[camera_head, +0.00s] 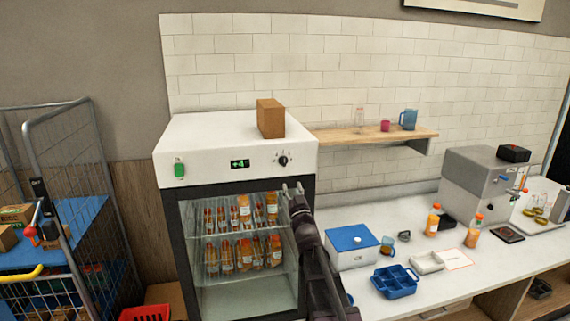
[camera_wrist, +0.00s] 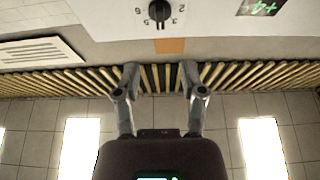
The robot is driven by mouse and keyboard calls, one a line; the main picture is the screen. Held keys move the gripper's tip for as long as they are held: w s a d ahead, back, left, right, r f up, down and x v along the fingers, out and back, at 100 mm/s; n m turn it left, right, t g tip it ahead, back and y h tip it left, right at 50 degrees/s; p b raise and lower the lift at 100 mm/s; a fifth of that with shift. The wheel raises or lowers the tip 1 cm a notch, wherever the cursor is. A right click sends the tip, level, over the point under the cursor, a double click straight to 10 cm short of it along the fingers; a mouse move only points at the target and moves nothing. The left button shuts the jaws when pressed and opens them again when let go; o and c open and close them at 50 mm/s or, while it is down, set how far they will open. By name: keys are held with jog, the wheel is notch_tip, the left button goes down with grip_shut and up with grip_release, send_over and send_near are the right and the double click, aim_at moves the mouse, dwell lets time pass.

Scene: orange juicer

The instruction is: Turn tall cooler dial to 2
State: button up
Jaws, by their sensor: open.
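The tall cooler (camera_head: 236,139) is a white-topped cabinet with a glass front and bottles inside. Its black dial (camera_head: 283,160) sits on the right of the white front panel, right of a green display reading +4 (camera_head: 240,164). In the wrist view the dial (camera_wrist: 160,12) is at the top edge, partly cut off, with small numerals around it; its setting is hard to read. My gripper (camera_head: 291,188) is just below the dial in the head view. In the wrist view my gripper (camera_wrist: 160,69) is open and empty, its fingers apart and clear of the dial.
A brown box (camera_head: 270,118) stands on the cooler above the dial. A green switch (camera_head: 180,169) is on the panel's left. A wire cage trolley (camera_head: 70,170) stands left. A counter (camera_head: 375,302) with a juicer (camera_head: 485,185) and a blue-lidded box (camera_head: 351,240) is right.

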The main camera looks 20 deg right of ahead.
aim_at(285, 162)
jog(key=p+x, duration=0.4)
jog(key=x, duration=0.7)
jog(key=shift+w+r, duration=0.2)
jog(key=shift+w, duration=0.1)
grip_shut()
